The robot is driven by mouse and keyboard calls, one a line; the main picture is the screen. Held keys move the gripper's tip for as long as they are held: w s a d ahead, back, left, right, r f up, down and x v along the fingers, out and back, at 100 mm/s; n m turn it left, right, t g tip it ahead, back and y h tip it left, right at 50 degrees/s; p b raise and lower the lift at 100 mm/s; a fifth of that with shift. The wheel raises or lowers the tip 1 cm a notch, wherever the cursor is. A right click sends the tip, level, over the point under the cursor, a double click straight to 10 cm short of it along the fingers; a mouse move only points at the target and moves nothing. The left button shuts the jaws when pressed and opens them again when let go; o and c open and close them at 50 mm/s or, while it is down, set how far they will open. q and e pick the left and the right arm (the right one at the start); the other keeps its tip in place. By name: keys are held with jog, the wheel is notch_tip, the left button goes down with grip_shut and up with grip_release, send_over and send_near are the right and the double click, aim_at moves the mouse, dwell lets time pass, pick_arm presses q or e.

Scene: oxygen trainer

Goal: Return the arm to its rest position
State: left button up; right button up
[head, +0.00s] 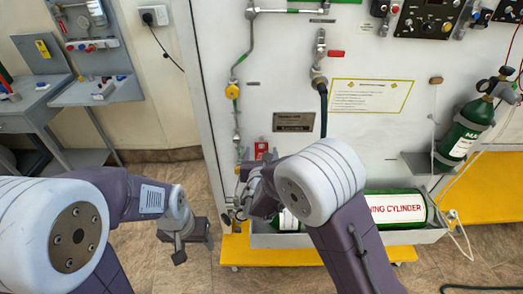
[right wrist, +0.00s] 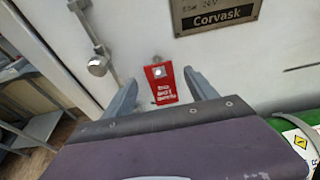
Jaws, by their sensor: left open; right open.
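My right gripper (head: 243,196) is at the lower left of the white panel (head: 290,90). In the right wrist view its open fingers (right wrist: 160,78) stand on either side of a red tag (right wrist: 161,84) with white lettering, which hangs against the panel. I cannot tell whether they touch it. The red tag also shows in the head view (head: 261,149), just above my right gripper. My left gripper (head: 191,242) is open and empty, low over the floor left of the panel. My right arm hides part of the panel's lower edge.
A green cylinder (head: 402,209) lies in a trough at the panel's foot, above a yellow base (head: 262,250). Another green cylinder (head: 466,130) is at the right. Pipes and a yellow-knobbed valve (head: 232,91) run up the panel. A grey bench (head: 97,92) stands at the left.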

jog(key=v, duration=0.7)
jog(key=shift+p, duration=0.3)
jog(key=shift+r, duration=0.1)
